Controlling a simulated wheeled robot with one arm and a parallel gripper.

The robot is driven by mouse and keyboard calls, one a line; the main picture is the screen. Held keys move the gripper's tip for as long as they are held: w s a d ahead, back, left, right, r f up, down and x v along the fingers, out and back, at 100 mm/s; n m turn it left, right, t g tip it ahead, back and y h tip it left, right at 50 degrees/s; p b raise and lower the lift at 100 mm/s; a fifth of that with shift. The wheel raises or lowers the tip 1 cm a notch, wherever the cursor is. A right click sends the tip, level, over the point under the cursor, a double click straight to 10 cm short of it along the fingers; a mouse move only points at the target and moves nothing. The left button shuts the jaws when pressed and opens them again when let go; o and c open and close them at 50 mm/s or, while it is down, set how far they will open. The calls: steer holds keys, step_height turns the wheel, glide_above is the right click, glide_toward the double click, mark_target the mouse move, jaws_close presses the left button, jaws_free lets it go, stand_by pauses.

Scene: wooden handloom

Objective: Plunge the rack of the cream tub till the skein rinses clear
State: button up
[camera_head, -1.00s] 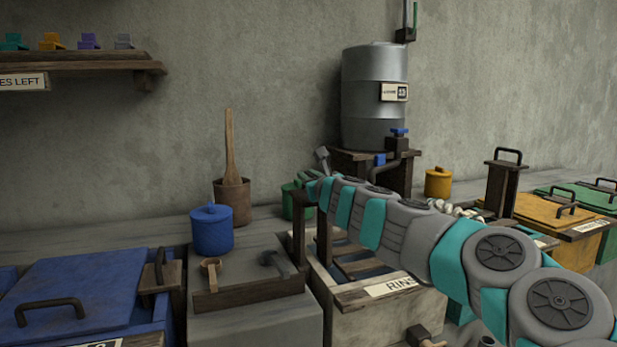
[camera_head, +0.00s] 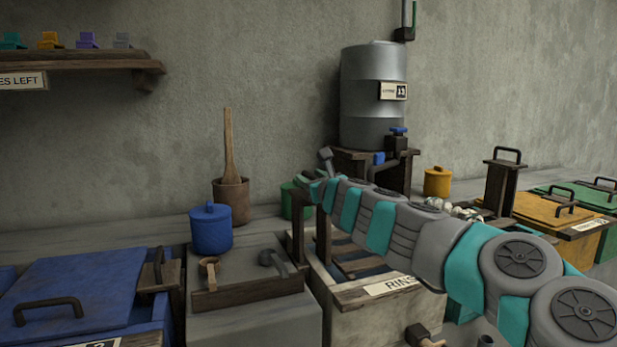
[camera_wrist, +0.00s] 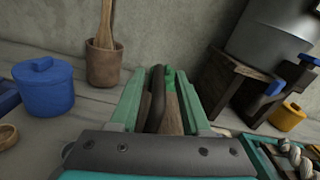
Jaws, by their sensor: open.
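The cream tub (camera_head: 365,322), its sign partly reading "RINS", stands right of centre in the head view. Dark wooden slats of its rack (camera_head: 365,264) show inside, and upright posts rise at its left. My gripper (camera_head: 312,182) is at the top of these posts, but my arm covers much of the tub. In the wrist view my gripper (camera_wrist: 160,78) is open, its two green fingers on either side of a dark handle (camera_wrist: 158,82) and wooden post. Contact cannot be told. A pale twisted skein (camera_wrist: 296,158) lies at the lower right; my arm partly hides it in the head view.
A blue lidded pot (camera_head: 211,230), a brown pot (camera_head: 232,200) with a wooden paddle and a green pot (camera_head: 290,202) stand near my gripper. A metal drum (camera_head: 372,95) with a blue tap stands behind. Blue (camera_head: 75,285) and yellow (camera_head: 540,212) lidded tubs flank the area.

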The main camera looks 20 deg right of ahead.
steer(key=s, duration=0.6)
steer(key=shift+d, duration=0.1)
stand_by(0.6)
